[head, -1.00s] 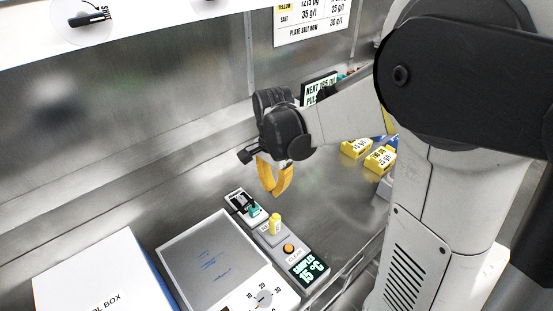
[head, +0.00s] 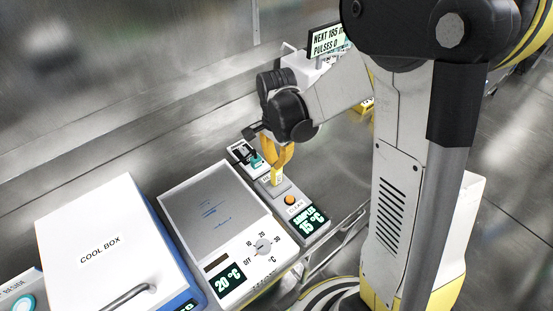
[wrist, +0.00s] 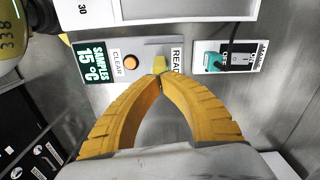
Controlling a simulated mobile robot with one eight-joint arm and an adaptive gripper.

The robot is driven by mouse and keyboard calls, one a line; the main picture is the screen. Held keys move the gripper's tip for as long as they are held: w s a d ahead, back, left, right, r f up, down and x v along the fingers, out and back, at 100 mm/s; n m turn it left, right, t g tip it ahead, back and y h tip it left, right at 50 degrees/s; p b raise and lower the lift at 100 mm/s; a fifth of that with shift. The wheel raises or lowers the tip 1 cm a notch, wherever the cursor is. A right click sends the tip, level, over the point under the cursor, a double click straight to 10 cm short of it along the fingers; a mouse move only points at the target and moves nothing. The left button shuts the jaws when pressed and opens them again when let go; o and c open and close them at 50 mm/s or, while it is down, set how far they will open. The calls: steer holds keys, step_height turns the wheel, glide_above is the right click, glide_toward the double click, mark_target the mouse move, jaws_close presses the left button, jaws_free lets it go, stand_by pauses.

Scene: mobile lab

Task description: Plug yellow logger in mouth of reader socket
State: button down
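The yellow logger (head: 277,176) stands upright on the grey reader (head: 284,191), at the end marked READ. The socket mouth is hidden under it, so I cannot tell how deep it sits. My gripper (head: 276,163) is right above the logger, pointing down. In the wrist view, the yellow fingertips (wrist: 160,86) come together with no clear gap, at the near end of the logger (wrist: 159,64). They look shut at or just over its top; a grip on its sides does not show.
The reader has an orange CLEAR button (head: 290,200) and a SAMPLES 15 °C display (head: 312,219). A small unit with a teal plug (head: 256,160) stands close behind. A hotplate (head: 207,214) and a cool box (head: 110,233) lie to the left. The metal wall runs behind.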

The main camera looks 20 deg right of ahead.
steer(key=shift+f+b, duration=0.55)
stand_by(0.4)
steer(key=shift+r+p, duration=1.1)
steer(key=shift+r, duration=0.5)
step_height(320, 180, up, 12)
steer(key=s+n+t+b, duration=0.2)
steer(key=s+n+t, duration=0.5)
steer(key=s+n, duration=0.5)
steer(key=shift+s+r+n+b, duration=0.35)
steer(key=shift+s+n, duration=0.05)
